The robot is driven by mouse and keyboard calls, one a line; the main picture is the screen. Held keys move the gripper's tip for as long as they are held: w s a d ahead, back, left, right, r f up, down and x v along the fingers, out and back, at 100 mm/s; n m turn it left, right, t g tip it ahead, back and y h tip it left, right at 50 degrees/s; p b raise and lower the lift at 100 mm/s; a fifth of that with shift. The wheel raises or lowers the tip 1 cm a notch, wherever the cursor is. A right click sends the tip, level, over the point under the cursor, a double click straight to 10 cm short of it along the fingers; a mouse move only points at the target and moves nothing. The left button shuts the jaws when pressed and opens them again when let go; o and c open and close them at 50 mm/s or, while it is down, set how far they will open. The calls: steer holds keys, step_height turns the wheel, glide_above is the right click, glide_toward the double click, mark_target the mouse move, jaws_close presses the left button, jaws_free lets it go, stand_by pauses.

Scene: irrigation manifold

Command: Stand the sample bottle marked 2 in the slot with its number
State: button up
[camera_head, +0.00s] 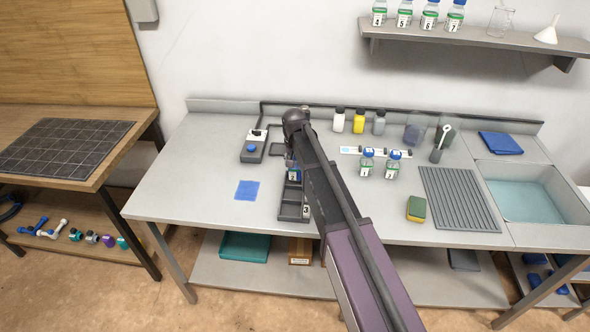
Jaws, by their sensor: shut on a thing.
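The sample bottle marked 2 (293,174) shows just left of my dark arm, upright at the back part of the dark slotted rack (291,212). My gripper (291,161) is mostly hidden behind the arm, at the bottle's top, and is shut on the bottle. Whether the bottle's base is in a slot or above it cannot be told. The front slot of the rack looks empty, with a number 3 beside it. The number 2 slot is hidden by the bottle and my arm.
Two more sample bottles (366,163) (392,166) stand right of my arm. Behind are white, yellow and grey bottles (359,122). A grey device (254,147) and a blue cloth (247,190) lie left of the rack. A sponge (416,209), drain mat (459,199) and sink are right.

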steer(key=shift+f+b, duration=0.95)
steer(key=shift+f, duration=0.35)
steer(key=shift+f, duration=0.1)
steer(key=o, duration=1.2)
steer(key=shift+o, duration=0.2)
steer(key=r+p, duration=0.4)
steer(key=s+r+p, duration=0.1)
steer(key=r+p, duration=0.7)
steer(key=shift+s+r, duration=0.1)
steer(key=shift+s, duration=0.15)
steer(key=shift+s, duration=0.1)
steer(key=s+d+g, duration=0.1)
steer(key=s+d, duration=2.2)
steer(key=s, duration=0.1)
steer(key=shift+s, duration=0.15)
